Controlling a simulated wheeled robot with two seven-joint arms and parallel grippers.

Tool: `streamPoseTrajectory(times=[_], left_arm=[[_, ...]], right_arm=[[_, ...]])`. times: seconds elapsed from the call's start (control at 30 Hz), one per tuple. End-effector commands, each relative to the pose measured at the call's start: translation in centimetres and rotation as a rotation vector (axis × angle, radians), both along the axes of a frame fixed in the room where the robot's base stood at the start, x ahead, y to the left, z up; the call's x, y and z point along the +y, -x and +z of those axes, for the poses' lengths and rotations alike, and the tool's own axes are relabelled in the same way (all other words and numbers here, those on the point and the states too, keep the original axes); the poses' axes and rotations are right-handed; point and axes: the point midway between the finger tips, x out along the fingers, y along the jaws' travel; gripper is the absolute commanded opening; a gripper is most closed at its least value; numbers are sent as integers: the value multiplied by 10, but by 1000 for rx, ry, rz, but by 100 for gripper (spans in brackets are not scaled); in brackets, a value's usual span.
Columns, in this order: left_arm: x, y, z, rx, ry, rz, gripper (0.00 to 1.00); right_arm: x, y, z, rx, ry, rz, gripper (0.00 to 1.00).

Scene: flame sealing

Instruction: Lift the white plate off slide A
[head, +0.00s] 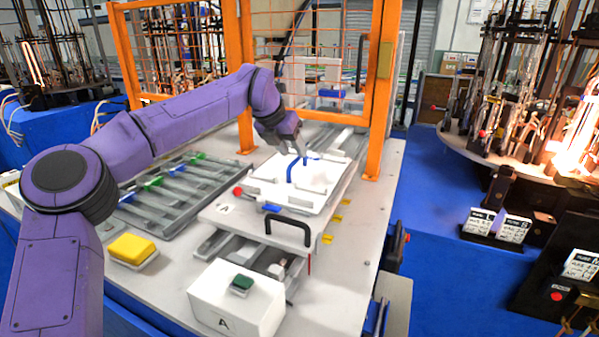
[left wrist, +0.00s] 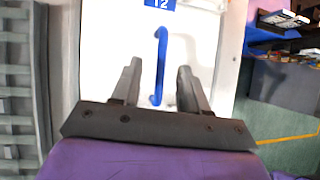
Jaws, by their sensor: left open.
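The white plate (head: 318,177) lies on slide A (head: 222,210), a grey sliding board marked A with a black handle at its front. A blue handle (head: 290,172) stands up from the plate. My left gripper (head: 294,157) is over the plate at the handle. In the left wrist view the blue handle (left wrist: 161,60) runs between the two open fingers (left wrist: 158,85), with gaps on both sides. A blue label marked 12 shows on the plate there. My right gripper is in neither view.
Orange posts and mesh (head: 378,90) stand close behind the slide. A grey rack (head: 180,190) with green and blue clips lies to the left. A white box (head: 236,300) with a green button and a yellow block (head: 132,249) are in front.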

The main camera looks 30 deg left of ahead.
Motion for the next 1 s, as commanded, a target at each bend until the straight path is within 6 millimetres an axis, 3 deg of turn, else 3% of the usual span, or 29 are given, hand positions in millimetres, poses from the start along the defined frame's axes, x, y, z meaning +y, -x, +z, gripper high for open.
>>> streamPoseTrajectory(times=[0.23,0.5,0.53,0.63,0.67,1.0], left_arm=[[-7,-18,-36,4,-1,0,44],[-8,-22,-42,1,0,1,44],[-8,-22,-42,1,0,1,38],[-8,-22,-42,1,0,1,5],[-8,-22,-42,1,0,1,0],[-8,-22,-40,-2,0,-1,0]], right_arm=[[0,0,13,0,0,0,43],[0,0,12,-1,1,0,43],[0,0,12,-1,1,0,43],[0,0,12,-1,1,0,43],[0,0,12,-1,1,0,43],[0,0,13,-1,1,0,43]])
